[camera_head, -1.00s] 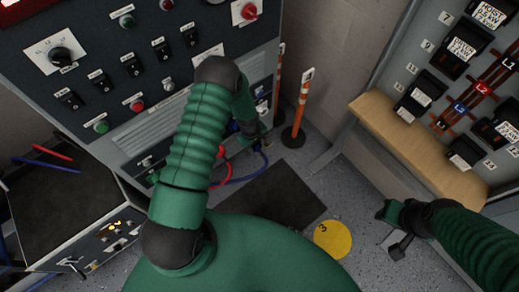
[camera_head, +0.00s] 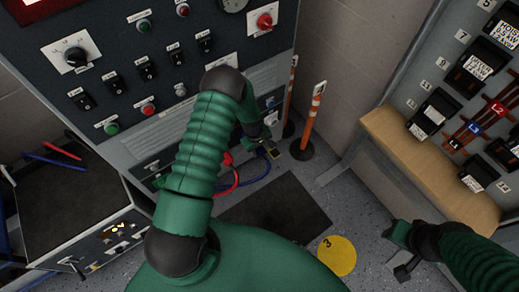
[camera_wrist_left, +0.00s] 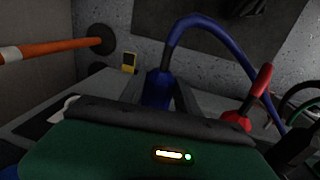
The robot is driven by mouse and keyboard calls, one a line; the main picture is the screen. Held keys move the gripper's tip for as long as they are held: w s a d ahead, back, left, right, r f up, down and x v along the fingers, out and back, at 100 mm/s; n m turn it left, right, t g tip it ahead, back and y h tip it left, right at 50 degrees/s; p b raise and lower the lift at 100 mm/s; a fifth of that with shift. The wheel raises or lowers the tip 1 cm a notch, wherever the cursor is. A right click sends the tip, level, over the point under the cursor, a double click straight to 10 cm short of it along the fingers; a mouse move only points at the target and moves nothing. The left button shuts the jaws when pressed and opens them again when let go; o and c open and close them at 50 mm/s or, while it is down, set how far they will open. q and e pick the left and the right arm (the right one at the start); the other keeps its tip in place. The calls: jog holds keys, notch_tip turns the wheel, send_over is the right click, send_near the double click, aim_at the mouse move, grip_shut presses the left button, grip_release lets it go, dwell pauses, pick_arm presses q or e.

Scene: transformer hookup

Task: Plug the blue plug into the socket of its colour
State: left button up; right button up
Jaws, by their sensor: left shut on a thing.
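My left gripper (camera_head: 270,150) is low in front of the grey control cabinet's lower right part. In the left wrist view its fingers (camera_wrist_left: 160,92) are closed around the blue plug (camera_wrist_left: 157,88), whose blue cable arches up and to the right. In the head view the blue cable (camera_head: 256,178) loops below the gripper, and the plug is mostly hidden by my arm and fingers. The blue socket cannot be made out in either view. My right gripper (camera_head: 398,252) is over the floor at the lower right, away from the cabinet; its jaw opening is unclear.
A red plug (camera_wrist_left: 237,120) with a red cable is beside the blue one. Orange posts (camera_head: 313,118) stand right of the cabinet (camera_head: 185,115). A wooden-topped bench (camera_head: 425,170) is at right, a dark-topped unit (camera_head: 65,200) at left. A dark mat (camera_head: 285,208) covers floor.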

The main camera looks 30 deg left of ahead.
pick_arm(q)
jog(key=shift+w+a+b, duration=0.35)
jog(key=shift+a, duration=0.45)
jog(key=shift+w+a+b, duration=0.3)
jog(key=shift+a+b, duration=0.05)
jog(key=shift+a, duration=0.45)
dwell(0.5)
jog(key=o, duration=1.3)
jog(key=shift+o, duration=0.6)
jog(key=shift+o, duration=0.8)
jog(key=r+p, duration=0.4)
jog(key=s+r+p, duration=0.1)
jog(key=r+p, duration=0.1)
jog(key=r, duration=0.1)
jog(key=shift+a+r, duration=0.1)
jog(key=shift+a, duration=0.05)
